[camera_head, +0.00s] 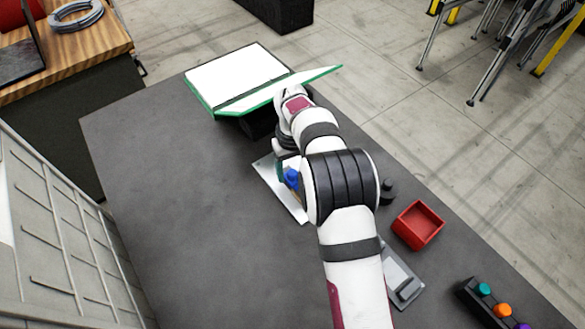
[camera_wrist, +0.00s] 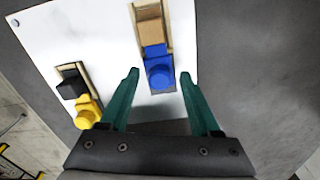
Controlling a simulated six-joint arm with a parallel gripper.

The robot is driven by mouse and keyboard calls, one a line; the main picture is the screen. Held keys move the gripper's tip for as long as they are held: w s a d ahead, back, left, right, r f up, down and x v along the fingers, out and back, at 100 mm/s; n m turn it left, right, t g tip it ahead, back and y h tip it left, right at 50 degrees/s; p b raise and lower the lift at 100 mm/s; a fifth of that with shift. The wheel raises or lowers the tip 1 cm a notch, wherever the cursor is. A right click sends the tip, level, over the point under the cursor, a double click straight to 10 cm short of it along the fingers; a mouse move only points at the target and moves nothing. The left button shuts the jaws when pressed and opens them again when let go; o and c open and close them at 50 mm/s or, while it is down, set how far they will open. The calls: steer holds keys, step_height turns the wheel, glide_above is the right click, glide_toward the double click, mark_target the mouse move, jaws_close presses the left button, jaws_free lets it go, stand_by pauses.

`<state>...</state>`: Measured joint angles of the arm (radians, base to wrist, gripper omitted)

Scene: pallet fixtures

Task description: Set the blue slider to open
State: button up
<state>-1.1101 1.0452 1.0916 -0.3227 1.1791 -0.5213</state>
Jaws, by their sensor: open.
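The blue slider (camera_wrist: 158,70) has a round knob and sits at the near end of its slot, as seen in the wrist view, on a white plate. A tan block fills the slot's far part beside it. The blue slider also shows in the head view (camera_head: 291,178), next to my arm. The white plate (camera_wrist: 105,45) lies on the grey table. My gripper (camera_wrist: 160,75) is open, its two green fingers on either side of the blue knob with gaps visible. Whether the fingers are level with the knob I cannot tell. In the head view my arm mostly hides the gripper.
A yellow slider (camera_wrist: 87,112) sits in a second slot left of the blue one. A green-edged folder-like object (camera_head: 240,80) stands behind the arm. A red tray (camera_head: 418,224) and a row of coloured knobs (camera_head: 502,310) lie right. The table's left side is clear.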

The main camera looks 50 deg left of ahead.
jaws_close()
